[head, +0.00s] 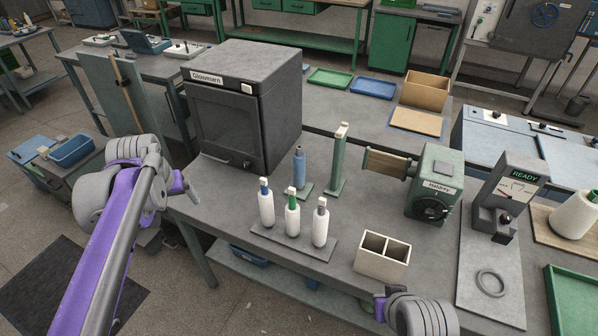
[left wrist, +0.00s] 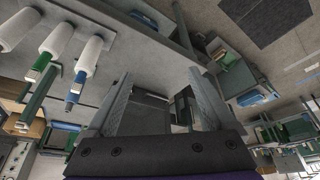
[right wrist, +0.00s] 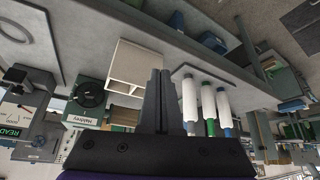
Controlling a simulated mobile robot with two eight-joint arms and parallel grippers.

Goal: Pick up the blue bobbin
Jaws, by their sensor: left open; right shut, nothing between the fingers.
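Three white bobbins stand upright on a grey tray (head: 272,234), with blue, green and grey ends. The blue-ended bobbin (head: 266,207) is leftmost; it also shows in the left wrist view (left wrist: 90,56) and right wrist view (right wrist: 224,104). I cannot tell which one the task means. My left gripper (head: 190,186) is open and empty, left of the bobbins and apart from them; its spread fingers show in the left wrist view (left wrist: 159,78). My right gripper (head: 380,304) is shut and empty near the front edge.
A dark box oven (head: 240,110) stands behind the left gripper. A green post (head: 338,165), a green winder (head: 433,180), a two-cell cream box (head: 382,258) and a gauge stand (head: 515,190) are to the right. Bare tabletop lies left of the tray.

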